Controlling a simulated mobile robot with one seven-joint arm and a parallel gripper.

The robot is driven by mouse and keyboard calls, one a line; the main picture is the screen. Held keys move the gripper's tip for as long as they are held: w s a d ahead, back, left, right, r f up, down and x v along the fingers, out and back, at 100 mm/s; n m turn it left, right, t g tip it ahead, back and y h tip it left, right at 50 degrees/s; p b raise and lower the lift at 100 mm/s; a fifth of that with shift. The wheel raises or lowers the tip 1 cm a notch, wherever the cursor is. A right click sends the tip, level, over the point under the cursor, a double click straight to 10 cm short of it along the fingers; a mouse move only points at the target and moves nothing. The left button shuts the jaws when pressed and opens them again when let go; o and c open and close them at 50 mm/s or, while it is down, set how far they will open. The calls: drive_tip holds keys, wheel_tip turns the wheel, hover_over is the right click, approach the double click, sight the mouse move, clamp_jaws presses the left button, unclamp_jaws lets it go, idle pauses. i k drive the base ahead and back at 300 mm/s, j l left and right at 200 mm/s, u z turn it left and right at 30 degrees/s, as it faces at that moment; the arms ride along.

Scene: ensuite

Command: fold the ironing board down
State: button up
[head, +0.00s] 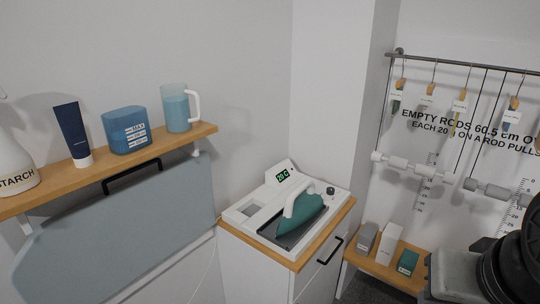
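The ironing board (120,232) is a grey-blue panel standing upright, close to the wall at left, under a wooden shelf. A black bar handle (131,176) sits at its top edge, just below the shelf. The board's lower part runs out of the picture. Dark rounded parts at the bottom right look like my arm. My gripper's fingers do not show.
The shelf (112,167) holds a starch bottle (14,163), a dark blue tube (73,134), a blue tub (125,130) and a jug (176,108). A cabinet (263,266) with a green iron (302,219) stands right of the board. Rods hang at right.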

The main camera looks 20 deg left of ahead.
sight(86, 253)
drive_tip(key=u, duration=1.8)
drive_tip(key=i+j, duration=0.15)
drive_tip(key=i, duration=0.2)
drive_tip(key=i+j, duration=0.15)
drive_tip(key=i, duration=0.15)
drive_tip(key=i+z, duration=0.05)
